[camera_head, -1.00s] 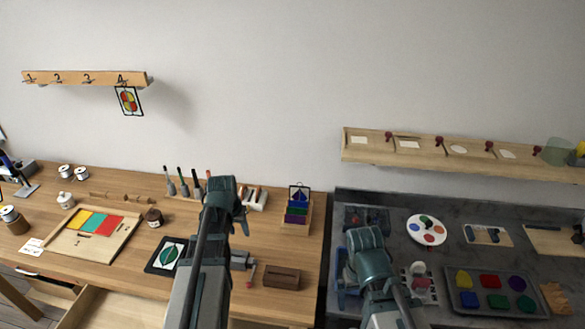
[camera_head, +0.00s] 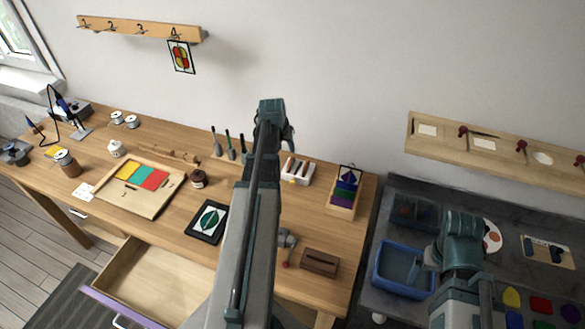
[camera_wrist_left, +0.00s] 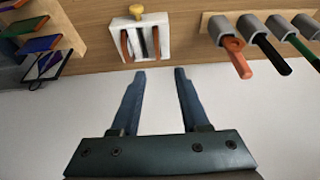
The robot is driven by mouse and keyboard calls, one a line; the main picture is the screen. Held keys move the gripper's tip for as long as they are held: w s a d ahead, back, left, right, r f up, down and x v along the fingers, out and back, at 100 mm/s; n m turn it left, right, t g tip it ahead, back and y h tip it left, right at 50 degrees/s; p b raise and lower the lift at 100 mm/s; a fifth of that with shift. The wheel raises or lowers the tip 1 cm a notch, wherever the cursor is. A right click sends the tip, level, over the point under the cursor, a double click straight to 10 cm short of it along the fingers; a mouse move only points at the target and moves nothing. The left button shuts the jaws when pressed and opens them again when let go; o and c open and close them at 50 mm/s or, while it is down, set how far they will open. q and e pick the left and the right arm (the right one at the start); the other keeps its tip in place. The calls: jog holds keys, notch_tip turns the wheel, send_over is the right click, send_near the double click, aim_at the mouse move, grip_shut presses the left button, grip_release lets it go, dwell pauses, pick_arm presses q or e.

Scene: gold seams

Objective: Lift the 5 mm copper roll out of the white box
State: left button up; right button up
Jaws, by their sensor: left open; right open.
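The white box (camera_head: 297,173) stands on the wooden bench. In the left wrist view it (camera_wrist_left: 164,36) holds several upright rolls with copper-coloured edges (camera_wrist_left: 125,45) and has a yellow knob on one side. I cannot tell which roll is the 5 mm one. My left gripper (camera_wrist_left: 160,72) is open and empty, its fingers pointing toward the box and apart from it. In the head view the left gripper (camera_head: 290,137) is just above and left of the box, partly hidden by its wrist. My right gripper (camera_head: 418,268) is open over the blue tray, mostly hidden by its arm.
A rack of tools (camera_head: 229,147) stands left of the box, and a stand of coloured pieces (camera_head: 343,196) to the right. A brown wooden block (camera_head: 319,261) lies nearer me. A drawer (camera_head: 150,283) is open at the bench front. The blue tray (camera_head: 388,270) sits on the grey counter.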

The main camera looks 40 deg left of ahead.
aim_at(291, 159)
pick_arm(q)
jog(key=b+x, duration=0.5)
jog(key=x, duration=0.1)
jog(key=shift+f, duration=0.25)
pick_arm(e)
notch_tip(291, 159, down, 6)
jog(key=shift+f, duration=0.1)
pick_arm(q)
jog(key=b+x, duration=0.5)
jog(key=shift+w+d+f, duration=0.15)
jog(key=shift+d+f, duration=0.05)
pick_arm(e)
notch_tip(291, 159, down, 5)
jog(key=shift+r, duration=0.1)
pick_arm(q)
jog(key=shift+r, duration=0.1)
pick_arm(e)
jog(key=shift+r, duration=0.1)
pick_arm(q)
grip_shut()
